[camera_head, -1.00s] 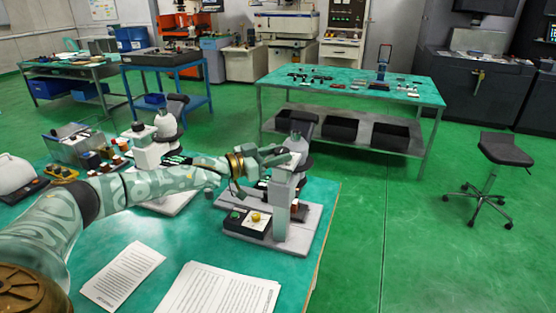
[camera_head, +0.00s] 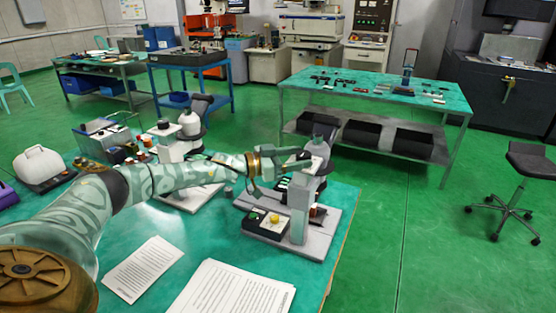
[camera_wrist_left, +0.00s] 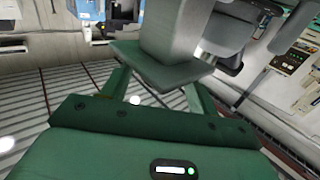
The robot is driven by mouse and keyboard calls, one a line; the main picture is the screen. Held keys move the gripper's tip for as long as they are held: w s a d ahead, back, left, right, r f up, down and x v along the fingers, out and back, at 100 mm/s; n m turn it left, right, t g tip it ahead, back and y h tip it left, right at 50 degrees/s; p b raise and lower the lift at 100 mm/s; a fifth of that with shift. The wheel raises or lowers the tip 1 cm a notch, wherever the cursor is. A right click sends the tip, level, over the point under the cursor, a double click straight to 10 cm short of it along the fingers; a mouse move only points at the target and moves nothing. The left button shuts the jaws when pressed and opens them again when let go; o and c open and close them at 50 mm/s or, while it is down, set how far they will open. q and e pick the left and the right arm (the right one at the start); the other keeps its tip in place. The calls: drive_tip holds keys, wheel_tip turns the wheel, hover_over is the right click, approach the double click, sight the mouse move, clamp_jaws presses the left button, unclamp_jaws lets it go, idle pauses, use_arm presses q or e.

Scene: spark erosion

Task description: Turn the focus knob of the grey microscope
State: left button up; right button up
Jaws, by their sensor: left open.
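The grey microscope (camera_head: 299,222) stands upright near the right edge of the teal bench, with a control box of yellow and green buttons on its base. A small dark and reddish knob-like part (camera_head: 317,211) shows low beside its column; I cannot tell for sure that it is the focus knob. My left gripper (camera_head: 282,166) is open at the upper part of the microscope, on its left side. In the left wrist view, a grey block-like part (camera_wrist_left: 170,65) lies just beyond and between the open fingers (camera_wrist_left: 160,92); contact cannot be told. My right gripper is not in view.
A second, white microscope (camera_head: 181,150) stands behind my left arm. Printed sheets (camera_head: 232,290) lie at the bench front. A teal-topped table (camera_head: 340,85) stands behind, a black stool (camera_head: 525,165) at right. Green floor between them is clear.

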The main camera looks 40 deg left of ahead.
use_arm(q)
drive_tip(key=v, duration=1.5)
drive_tip(key=shift+s, duration=0.35)
drive_tip(key=shift+a, duration=0.2)
